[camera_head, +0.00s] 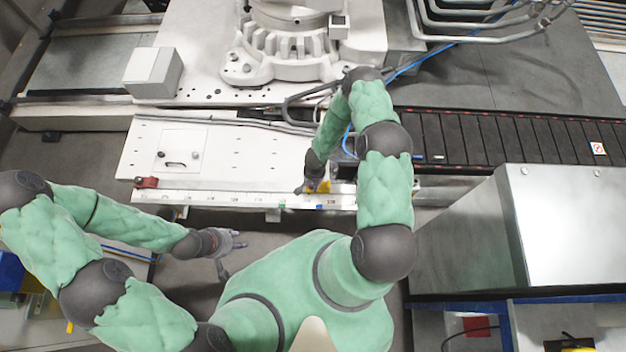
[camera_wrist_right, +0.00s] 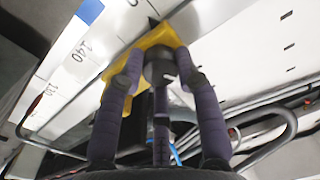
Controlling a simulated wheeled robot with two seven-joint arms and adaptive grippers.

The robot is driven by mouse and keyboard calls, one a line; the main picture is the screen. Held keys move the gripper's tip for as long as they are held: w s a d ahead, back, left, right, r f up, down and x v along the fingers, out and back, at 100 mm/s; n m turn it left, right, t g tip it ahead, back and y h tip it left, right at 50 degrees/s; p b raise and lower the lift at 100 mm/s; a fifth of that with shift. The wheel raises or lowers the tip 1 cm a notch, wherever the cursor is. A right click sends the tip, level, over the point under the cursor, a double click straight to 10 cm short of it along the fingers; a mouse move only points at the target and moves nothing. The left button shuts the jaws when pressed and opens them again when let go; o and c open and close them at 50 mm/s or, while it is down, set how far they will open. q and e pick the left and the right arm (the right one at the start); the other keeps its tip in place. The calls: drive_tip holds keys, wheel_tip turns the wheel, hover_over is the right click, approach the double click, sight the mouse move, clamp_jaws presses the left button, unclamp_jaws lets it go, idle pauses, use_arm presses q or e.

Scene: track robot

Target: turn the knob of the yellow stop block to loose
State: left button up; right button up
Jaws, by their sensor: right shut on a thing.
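The yellow stop block (camera_wrist_right: 157,38) sits on the white rail with printed numbers in the right wrist view. It also shows as a small yellow patch in the head view (camera_head: 323,186). Its dark round knob (camera_wrist_right: 159,67) lies between the fingers of my right gripper (camera_wrist_right: 160,72), which is shut on it. In the head view the right gripper (camera_head: 308,187) reaches down at the rail and hides most of the block. The knob's turn angle cannot be told. My left gripper (camera_head: 232,250) is empty, fingers spread, in front of the rail.
A red block (camera_head: 147,183) sits at the rail's left end. Grey pipes (camera_wrist_right: 262,135) run close to the right gripper. A black cable chain (camera_head: 500,138) and a large metal box (camera_head: 570,225) are on the right. The rail (camera_head: 230,198) is clear between the blocks.

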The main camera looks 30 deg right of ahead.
drive_tip(key=shift+w+d+n, duration=0.25)
drive_tip(key=shift+w+n, duration=0.05)
drive_tip(key=o, duration=1.2)
drive_tip(key=shift+c, duration=0.2)
drive_tip(key=shift+s+a, duration=0.1)
drive_tip(key=shift+r, duration=0.1)
wheel_tip(320, 180, up, 12)
drive_tip(key=shift+s+d, duration=0.2)
drive_tip(key=shift+d, duration=0.05)
